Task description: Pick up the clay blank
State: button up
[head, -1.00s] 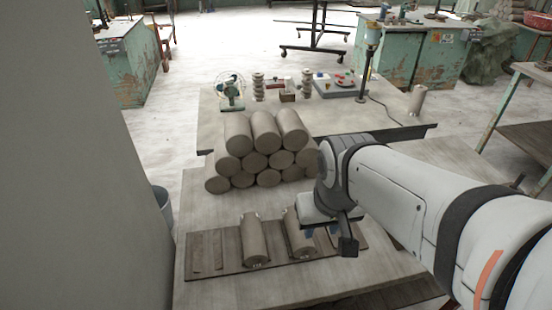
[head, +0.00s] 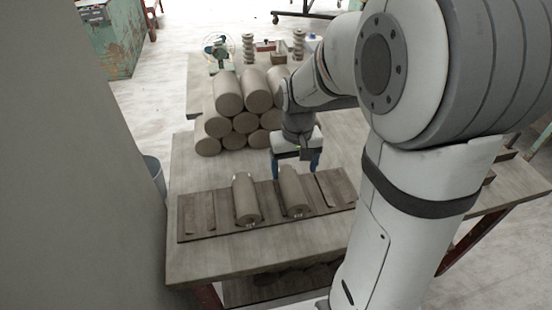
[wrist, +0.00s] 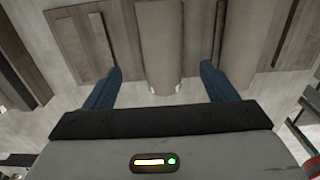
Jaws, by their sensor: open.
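Two brown clay cylinders lie side by side on the slatted board: a left blank (head: 246,200) and a right blank (head: 292,191). My gripper (head: 296,167) is open and points down at the back end of the right blank, with its blue fingers spread to either side. In the wrist view my gripper (wrist: 158,78) has the right blank (wrist: 160,42) showing between its open fingers, not gripped. The left blank (wrist: 240,35) appears to the right there, outside the fingers. The exact height of the fingertips cannot be told.
The slatted board (head: 189,220) lies on a worktable (head: 215,262). A stack of larger clay cylinders (head: 228,92) stands behind my gripper. A second table beyond carries a small fan (head: 219,52) and spools. A wall is close on the left. My arm hides the right side.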

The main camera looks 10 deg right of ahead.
aim_at(292, 183)
jog(key=shift+w+f, duration=0.2)
jog(key=shift+f, duration=0.3)
jog(key=shift+w+f, duration=0.15)
jog(key=shift+f, duration=0.3)
notch_tip(292, 183, down, 7)
jog(key=shift+s+a+r+b, duration=0.1)
jog(key=shift+a+b, duration=0.05)
jog(key=shift+b, duration=0.15)
jog(key=shift+c, duration=0.5)
jog(key=c, duration=1.4)
